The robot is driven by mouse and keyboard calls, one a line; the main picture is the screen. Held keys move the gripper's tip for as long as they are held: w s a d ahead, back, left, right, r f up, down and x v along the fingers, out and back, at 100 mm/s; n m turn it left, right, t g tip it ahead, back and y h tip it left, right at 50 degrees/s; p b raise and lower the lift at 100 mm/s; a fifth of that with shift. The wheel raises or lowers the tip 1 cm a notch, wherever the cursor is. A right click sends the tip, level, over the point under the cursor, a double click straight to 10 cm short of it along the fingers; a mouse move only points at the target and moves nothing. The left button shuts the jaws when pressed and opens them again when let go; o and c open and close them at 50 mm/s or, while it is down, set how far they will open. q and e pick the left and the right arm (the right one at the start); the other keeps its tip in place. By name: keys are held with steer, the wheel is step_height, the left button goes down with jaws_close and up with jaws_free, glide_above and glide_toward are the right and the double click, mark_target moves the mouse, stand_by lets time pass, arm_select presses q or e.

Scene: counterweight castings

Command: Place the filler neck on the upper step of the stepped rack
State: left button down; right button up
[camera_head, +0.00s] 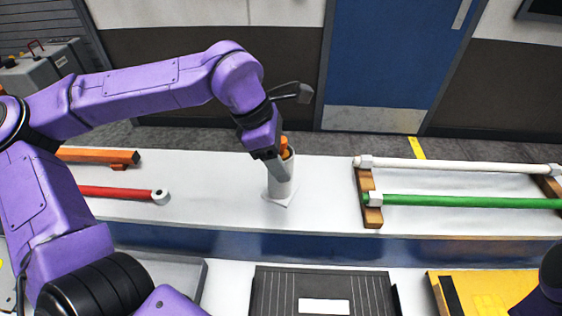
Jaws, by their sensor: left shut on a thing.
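The filler neck appears to be a pale, upright tube (281,184) with a flat whitish base and orange at its top. It is on or just over the bare white upper step (225,180) of the stepped rack; I cannot tell whether its base touches. My left gripper (274,164) comes down from above and is shut on the tube near its top, hiding part of it. My right gripper is not in view; a dark purple part of my own shows at the lower right edge.
On the upper step, a red rod (115,192) and an orange bar (100,156) lie left; white (455,165) and green (465,201) rods on wooden supports stand right. Below the blue front face are a grey tray (170,268), a dark ribbed box (325,285) and a yellow box (485,292).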

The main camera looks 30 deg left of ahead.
arm_select(q)
steer(key=w+f, duration=0.1)
steer(key=f, duration=0.1)
steer(key=w+a+f+p, duration=0.1)
steer(key=w+f, duration=0.1)
steer(key=shift+a, duration=0.2)
step_height(320, 180, down, 3)
steer(key=shift+r, duration=0.1)
steer(key=shift+f, duration=0.3)
steer(key=shift+c, duration=1.6)
jaws_free()
steer(key=shift+r, duration=0.25)
steer(key=b+v, duration=0.1)
steer(key=v, duration=1.1)
